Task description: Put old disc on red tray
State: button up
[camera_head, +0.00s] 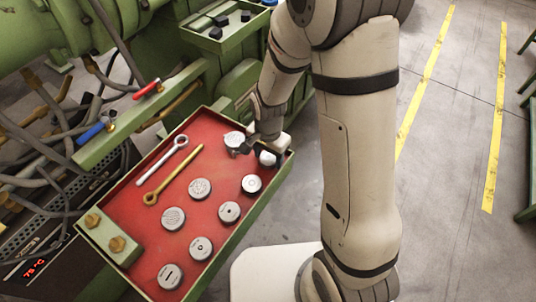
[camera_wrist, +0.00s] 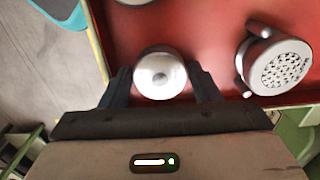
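The red tray (camera_head: 222,180) with a green rim holds several round grey discs. My gripper (camera_head: 267,150) is low at the tray's far right corner. In the wrist view its two dark fingers (camera_wrist: 161,82) stand one on each side of a silver disc (camera_wrist: 161,75) with a small centre hole. This disc also shows between the fingers in the head view (camera_head: 267,158). I cannot tell whether the fingers press on it. Another disc with many small holes (camera_wrist: 280,66) lies to its right, apart from the fingers. Which disc is the old one is not clear.
A silver wrench (camera_head: 162,160) and a brass-coloured wrench (camera_head: 174,174) lie on the tray's left side. A green block with brass nuts (camera_head: 110,236) sits at the near left corner. The green extruder (camera_head: 40,30) stands left. Open floor is to the right.

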aim_at(268, 157)
notch_tip(268, 157, up, 11)
jog(key=p, duration=0.2)
jog(key=s+d+r+n, duration=0.2)
jog(key=s+d+r, duration=0.1)
jog(key=s+r, duration=0.1)
jog(key=s+d+r+n+t, duration=0.1)
jog(key=s+d+r+n, duration=0.2)
jog(key=d, duration=0.1)
jog(key=s+d+r+n+t, duration=0.1)
jog(key=s+d+r+n, duration=0.1)
jog(key=s+d+r, duration=0.2)
jog(key=shift+s+r+n, duration=0.3)
jog(key=shift+r, duration=0.05)
